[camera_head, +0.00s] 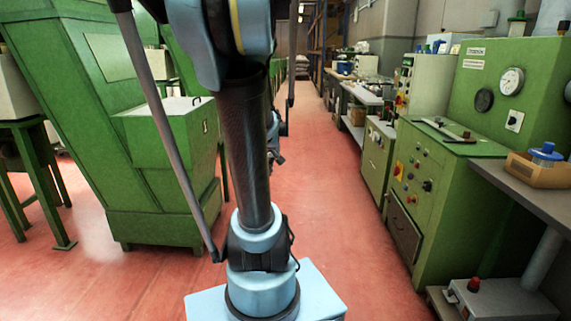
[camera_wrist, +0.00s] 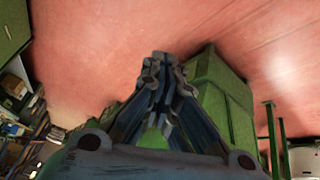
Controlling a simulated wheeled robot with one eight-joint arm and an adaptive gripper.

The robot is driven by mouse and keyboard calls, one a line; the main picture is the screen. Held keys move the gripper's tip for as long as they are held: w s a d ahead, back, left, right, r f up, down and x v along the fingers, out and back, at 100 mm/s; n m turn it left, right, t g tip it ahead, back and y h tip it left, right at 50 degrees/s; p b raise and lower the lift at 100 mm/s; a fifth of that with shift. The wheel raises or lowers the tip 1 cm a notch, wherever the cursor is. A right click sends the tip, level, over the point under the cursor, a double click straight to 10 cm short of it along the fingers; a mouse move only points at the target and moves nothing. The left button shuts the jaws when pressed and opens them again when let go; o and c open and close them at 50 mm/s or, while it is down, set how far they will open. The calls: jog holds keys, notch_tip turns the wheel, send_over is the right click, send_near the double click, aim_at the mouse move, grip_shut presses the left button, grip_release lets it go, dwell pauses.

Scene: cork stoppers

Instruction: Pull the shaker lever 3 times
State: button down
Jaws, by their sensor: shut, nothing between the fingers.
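My gripper (camera_wrist: 160,62) shows in the wrist view with its fingers together and nothing between them. It is over the red floor, with a green machine beside and behind it. In the head view my arm hides most of the gripper. A large green machine (camera_head: 160,165) with a sloped tall body and a lower box stands left of my arm. I cannot make out for sure which part is the shaker lever. A long thin grey rod (camera_head: 165,125) with a dark lower end slants down in front of the green machine; I cannot tell what it belongs to.
A green control cabinet (camera_head: 445,190) with knobs and gauges stands at the right. A grey bench (camera_head: 535,200) bears a wooden box (camera_head: 538,170) with a blue-topped item. A green-legged stand (camera_head: 40,185) is at far left. The red floor (camera_head: 325,165) is clear down the aisle.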

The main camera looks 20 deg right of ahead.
jog(key=s+a+f+g+y, duration=0.1)
jog(key=s+a+f, duration=0.1)
jog(key=s+a, duration=0.6)
jog(key=s+a+f+g, duration=0.2)
jog(key=s+a, duration=0.6)
jog(key=s, duration=0.4)
jog(key=shift+f+y, duration=0.4)
jog(key=shift+f, duration=0.4)
